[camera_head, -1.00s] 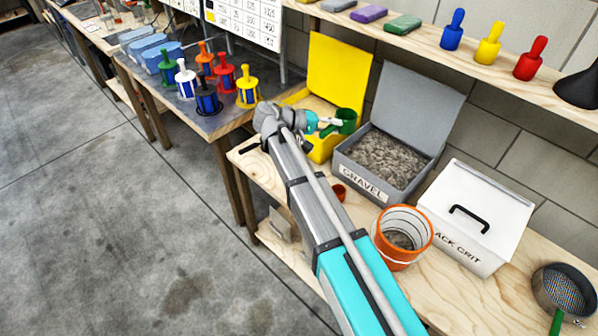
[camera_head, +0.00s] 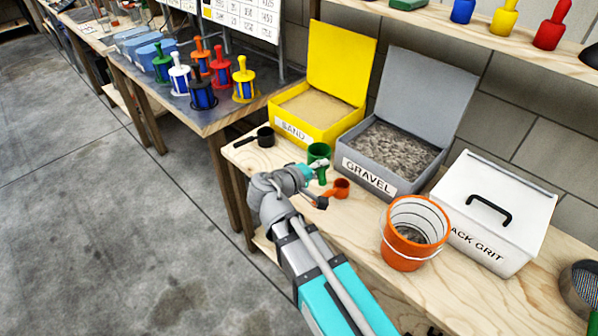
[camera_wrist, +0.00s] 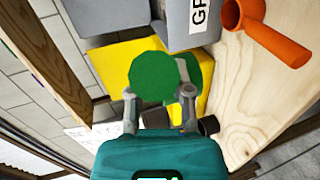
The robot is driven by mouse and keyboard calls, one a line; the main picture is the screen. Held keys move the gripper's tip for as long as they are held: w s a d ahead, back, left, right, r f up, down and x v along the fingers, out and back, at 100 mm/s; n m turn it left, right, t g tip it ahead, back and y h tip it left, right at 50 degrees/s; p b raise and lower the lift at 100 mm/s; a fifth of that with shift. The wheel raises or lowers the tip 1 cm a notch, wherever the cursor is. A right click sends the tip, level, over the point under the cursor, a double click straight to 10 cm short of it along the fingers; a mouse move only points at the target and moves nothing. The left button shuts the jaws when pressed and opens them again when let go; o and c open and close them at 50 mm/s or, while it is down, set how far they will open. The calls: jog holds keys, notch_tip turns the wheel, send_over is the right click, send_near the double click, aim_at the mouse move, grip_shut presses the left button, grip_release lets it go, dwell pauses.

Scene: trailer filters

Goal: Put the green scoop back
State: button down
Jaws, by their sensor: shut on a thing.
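The green scoop (camera_head: 319,153) is in my gripper (camera_head: 318,172), in front of the yellow sand box and the grey gravel box. In the wrist view the green scoop (camera_wrist: 154,78) sits between the two fingers of my gripper (camera_wrist: 160,100), which are shut on it. Its round green face covers part of the view behind. From these views I cannot tell whether the scoop touches the table. An orange scoop (camera_head: 337,188) lies just right of it, and a black scoop (camera_head: 264,137) lies to its left on the wooden table.
The yellow sand box (camera_head: 305,133) and grey gravel box (camera_head: 372,176) stand open at the back. An orange bucket (camera_head: 408,250) and a lidded white grit box (camera_head: 490,215) stand to the right. Bare table (camera_head: 300,155) shows around the scoops.

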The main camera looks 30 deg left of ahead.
jog(key=shift+s+f, duration=0.1)
dwell(0.3)
jog(key=w+a+f+b, duration=0.8)
jog(key=a+f+b, duration=0.1)
jog(key=a, duration=0.1)
jog(key=shift+w, duration=0.35)
dwell(0.4)
jog(key=shift+w+a+f+b, duration=0.15)
jog(key=shift+a+f+b, duration=0.05)
jog(key=shift+f+b, duration=0.25)
jog(key=shift+w+a+f+b, duration=0.1)
jog(key=shift+a+f+b, duration=0.05)
jog(key=shift+f+b, duration=1.4)
jog(key=shift+f, duration=0.05)
jog(key=shift+f, duration=0.1)
jog(key=c, duration=0.5)
grip_release()
jog(key=shift+c, duration=0.2)
